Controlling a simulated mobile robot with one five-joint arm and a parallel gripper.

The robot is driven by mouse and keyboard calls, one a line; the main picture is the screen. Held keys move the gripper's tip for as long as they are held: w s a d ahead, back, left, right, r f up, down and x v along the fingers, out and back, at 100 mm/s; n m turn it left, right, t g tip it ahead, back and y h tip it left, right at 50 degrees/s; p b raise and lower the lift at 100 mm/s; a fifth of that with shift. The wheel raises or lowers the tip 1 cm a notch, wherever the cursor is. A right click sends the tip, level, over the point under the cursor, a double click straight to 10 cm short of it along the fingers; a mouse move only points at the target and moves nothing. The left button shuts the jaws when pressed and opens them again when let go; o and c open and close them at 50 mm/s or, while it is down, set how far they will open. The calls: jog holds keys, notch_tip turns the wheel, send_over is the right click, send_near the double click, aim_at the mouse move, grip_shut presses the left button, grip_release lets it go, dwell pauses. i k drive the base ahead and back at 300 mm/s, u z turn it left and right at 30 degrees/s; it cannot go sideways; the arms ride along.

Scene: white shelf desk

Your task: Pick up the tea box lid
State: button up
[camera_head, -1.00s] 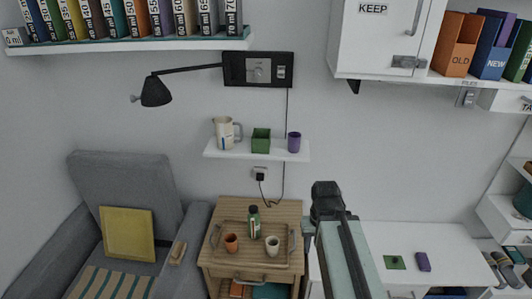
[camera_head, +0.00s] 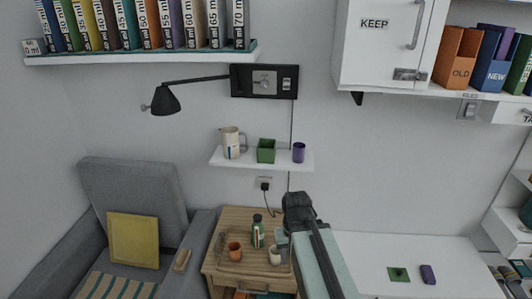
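A small flat green square with a dark spot in its middle, which looks like the tea box lid (camera_head: 398,274), lies on the white desk (camera_head: 440,250) at the lower right. A green open-topped box (camera_head: 266,151), which looks like the tea box, stands on the small wall shelf. My gripper (camera_head: 298,206) is at the dark far end of my arm, left of the lid in the picture and in front of the wooden cabinet's right edge. Its fingers cannot be made out, and nothing shows held in it.
A purple item (camera_head: 428,274) lies just right of the lid. The wooden cabinet (camera_head: 228,221) carries a bottle (camera_head: 257,231) and two cups, partly beside my arm. A pitcher (camera_head: 232,142) and purple cup (camera_head: 299,152) flank the green box. The desk left of the lid looks clear.

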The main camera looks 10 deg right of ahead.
aim_at(399, 275)
jog(key=i, duration=1)
jog(key=u, duration=2.45)
jog(key=k, duration=2.35)
jog(key=z, duration=0.05)
